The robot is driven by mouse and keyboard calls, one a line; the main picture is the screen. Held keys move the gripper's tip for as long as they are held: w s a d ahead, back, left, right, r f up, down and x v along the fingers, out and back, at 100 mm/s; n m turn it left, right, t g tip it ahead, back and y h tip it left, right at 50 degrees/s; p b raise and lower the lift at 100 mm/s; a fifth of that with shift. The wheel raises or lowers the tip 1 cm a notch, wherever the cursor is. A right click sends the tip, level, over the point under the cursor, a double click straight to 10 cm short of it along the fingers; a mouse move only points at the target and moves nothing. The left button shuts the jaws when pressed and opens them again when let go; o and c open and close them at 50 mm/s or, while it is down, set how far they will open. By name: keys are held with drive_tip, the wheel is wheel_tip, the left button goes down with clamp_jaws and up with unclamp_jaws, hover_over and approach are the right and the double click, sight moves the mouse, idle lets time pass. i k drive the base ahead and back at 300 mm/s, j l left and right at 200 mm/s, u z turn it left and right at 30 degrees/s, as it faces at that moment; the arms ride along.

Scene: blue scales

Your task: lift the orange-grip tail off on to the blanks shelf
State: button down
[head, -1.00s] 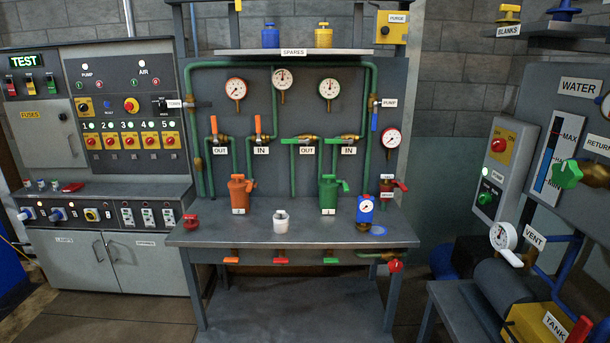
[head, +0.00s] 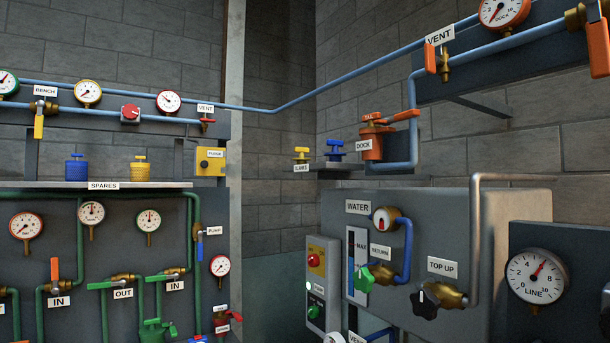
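The orange-grip tail (head: 373,142) stands upright at the dock, right of centre in the head view. It has an orange body with a small label on top and an orange grip (head: 400,116) reaching right. A blue pipe (head: 412,135) curves down beside it to its base. The blanks shelf (head: 328,167) is a narrow ledge left of the tail. A yellow blank (head: 301,155) and a blue blank (head: 336,150) stand on it. The shelf's label is small and seen at an angle. My gripper is not in view.
A white DOCK label (head: 363,145) hangs in front of the tail. A VENT valve with an orange handle (head: 430,58) and the DOCK gauge (head: 503,10) are above right. The WATER panel (head: 400,270) stands below. The SPARES shelf (head: 60,184) is at left.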

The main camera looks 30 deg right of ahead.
sight(369, 118)
drive_tip(key=i+j+z, duration=0.2)
drive_tip(key=z, duration=0.25)
drive_tip(key=i+j+z, duration=0.15)
drive_tip(key=z, duration=0.35)
drive_tip(key=j, duration=0.1)
